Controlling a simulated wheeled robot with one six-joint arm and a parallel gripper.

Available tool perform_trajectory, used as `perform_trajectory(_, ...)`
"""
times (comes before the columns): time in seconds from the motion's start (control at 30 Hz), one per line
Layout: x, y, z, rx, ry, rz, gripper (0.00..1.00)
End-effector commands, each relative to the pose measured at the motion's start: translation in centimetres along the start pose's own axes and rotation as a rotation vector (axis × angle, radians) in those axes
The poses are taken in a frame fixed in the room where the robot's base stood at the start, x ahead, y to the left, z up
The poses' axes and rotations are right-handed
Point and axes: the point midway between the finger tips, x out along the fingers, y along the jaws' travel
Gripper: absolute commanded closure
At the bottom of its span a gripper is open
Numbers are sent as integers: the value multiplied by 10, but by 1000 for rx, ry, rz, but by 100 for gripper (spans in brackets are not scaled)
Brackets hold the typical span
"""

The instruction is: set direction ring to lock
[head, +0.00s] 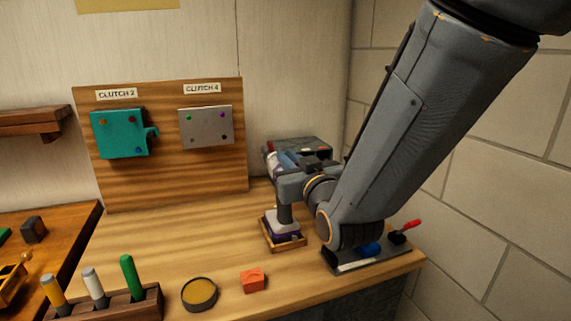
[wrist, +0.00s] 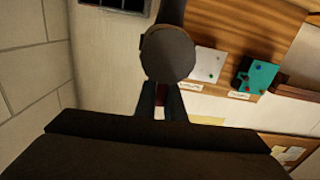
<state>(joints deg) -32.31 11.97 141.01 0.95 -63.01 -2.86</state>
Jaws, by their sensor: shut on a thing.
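A drill-like tool stands upright on its pale and purple base (head: 282,225) in a small wooden tray (head: 287,248), with a dark handle (head: 285,212) above. Its upper part is mostly hidden by my gripper (head: 282,162) and wrist in the head view. In the wrist view, the tool's round dark end (wrist: 167,55) faces the camera. My gripper (wrist: 163,95) is shut on the tool's upper part, with something reddish between the fingers. The direction ring and its marking cannot be made out.
A board (head: 167,185) carries a teal box (head: 118,135) labelled CLUTCH 2 and a grey plate (head: 205,127) labelled CLUTCH 4. A marker rack (head: 110,305), a round tin (head: 199,294), an orange block (head: 253,280) and a dark tray (head: 345,262) stand near the front.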

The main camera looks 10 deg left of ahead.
Motion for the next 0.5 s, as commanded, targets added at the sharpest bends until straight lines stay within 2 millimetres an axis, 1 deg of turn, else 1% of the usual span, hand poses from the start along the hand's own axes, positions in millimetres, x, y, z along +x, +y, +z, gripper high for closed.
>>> perform_trajectory(0.2,0,2,1,39,-1,1,100)
perform_trajectory(0.5,0,2,0,43,-1,0,100)
